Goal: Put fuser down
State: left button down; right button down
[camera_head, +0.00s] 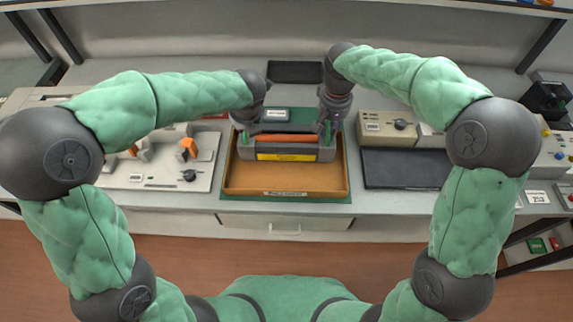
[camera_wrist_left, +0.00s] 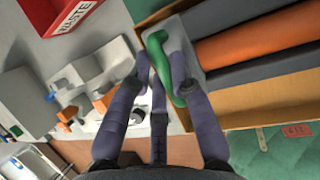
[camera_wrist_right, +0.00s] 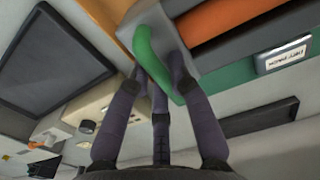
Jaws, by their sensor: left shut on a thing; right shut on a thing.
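The fuser (camera_head: 286,152) is a grey unit with an orange roller and a yellow label, with a green handle at each end. It is level over the back part of an orange-brown tray (camera_head: 285,181) on a green mat; I cannot tell whether it touches the tray floor. My left gripper (camera_wrist_left: 165,72) is shut on the left green handle (camera_wrist_left: 161,60). My right gripper (camera_wrist_right: 158,70) is shut on the right green handle (camera_wrist_right: 150,42). The orange roller also shows in the left wrist view (camera_wrist_left: 245,47).
A light panel with fittings (camera_head: 165,165) lies left of the tray. A dark flat pad (camera_head: 402,168) and a beige control box (camera_head: 385,128) are at the right. A dark tray (camera_head: 295,72) lies behind. A red waste bin (camera_wrist_left: 72,18) shows in the left wrist view. The tray's front part is empty.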

pick_arm(q)
jog(key=shift+f+b, duration=0.65)
pick_arm(e)
jog(key=shift+f, duration=0.65)
pick_arm(q)
jog(key=c, duration=1.1)
grip_release()
jog(key=shift+r, duration=0.1)
pick_arm(e)
jog(key=c, duration=1.1)
grip_release()
jog(key=shift+c, duration=0.2)
jog(key=shift+r, duration=0.15)
pick_arm(q)
jog(key=v, duration=1.2)
pick_arm(e)
notch_tip(320, 180, up, 12)
